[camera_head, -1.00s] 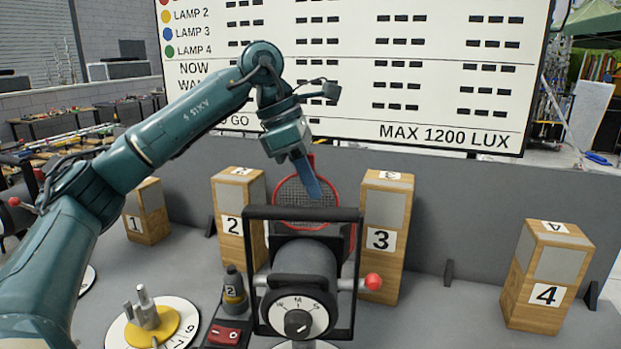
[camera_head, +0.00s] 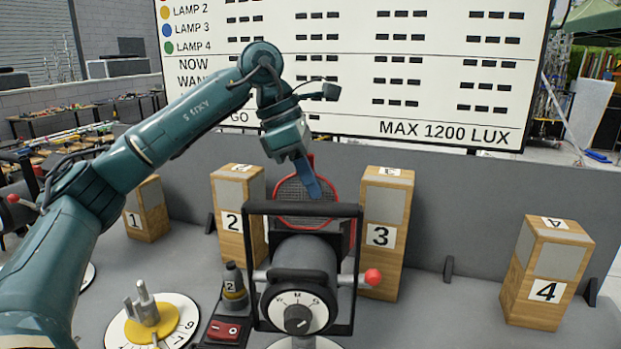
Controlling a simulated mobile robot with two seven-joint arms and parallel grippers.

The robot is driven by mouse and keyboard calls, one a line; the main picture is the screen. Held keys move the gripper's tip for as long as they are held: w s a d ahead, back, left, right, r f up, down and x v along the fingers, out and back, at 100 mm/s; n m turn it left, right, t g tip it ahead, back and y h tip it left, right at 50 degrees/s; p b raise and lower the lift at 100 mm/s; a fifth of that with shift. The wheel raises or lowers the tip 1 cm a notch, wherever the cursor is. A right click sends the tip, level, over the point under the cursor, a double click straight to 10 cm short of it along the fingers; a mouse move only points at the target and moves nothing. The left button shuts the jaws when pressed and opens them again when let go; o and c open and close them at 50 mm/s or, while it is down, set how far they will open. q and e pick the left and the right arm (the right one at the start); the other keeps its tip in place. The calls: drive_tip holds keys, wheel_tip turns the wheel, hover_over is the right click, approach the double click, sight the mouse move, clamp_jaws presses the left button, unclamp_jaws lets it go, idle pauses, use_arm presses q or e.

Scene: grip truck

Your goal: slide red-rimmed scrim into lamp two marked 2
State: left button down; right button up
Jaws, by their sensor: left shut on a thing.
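The red-rimmed scrim (camera_head: 292,193), a round grey mesh in a red rim, stands upright behind the lamp's top, its lower part hidden by the lamp. My left gripper (camera_head: 312,186) reaches down from above and is shut at the top of the scrim's rim. Lamp two (camera_head: 304,258) is a grey cylinder in a black yoke with a dial on its back. Its front side, where the scrim sits, faces away, so I cannot tell whether the scrim is seated. A black post marked 2 (camera_head: 233,285) stands beside it. My right gripper is not in view.
Wooden blocks marked 1 (camera_head: 148,212), 2 (camera_head: 238,215), 3 (camera_head: 384,230) and 4 (camera_head: 545,280) stand around the lamp. A red switch (camera_head: 224,331) and a numbered dial plate (camera_head: 176,325) lie at front left. A large board (camera_head: 350,75) stands behind the low grey wall.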

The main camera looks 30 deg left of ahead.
sight(310, 230)
use_arm(q)
drive_tip(key=shift+f+b, duration=0.5)
drive_tip(key=shift+f, duration=0.3)
drive_tip(key=shift+f+b, duration=1.3)
drive_tip(key=shift+f, duration=0.6)
drive_tip(key=shift+f, duration=0.2)
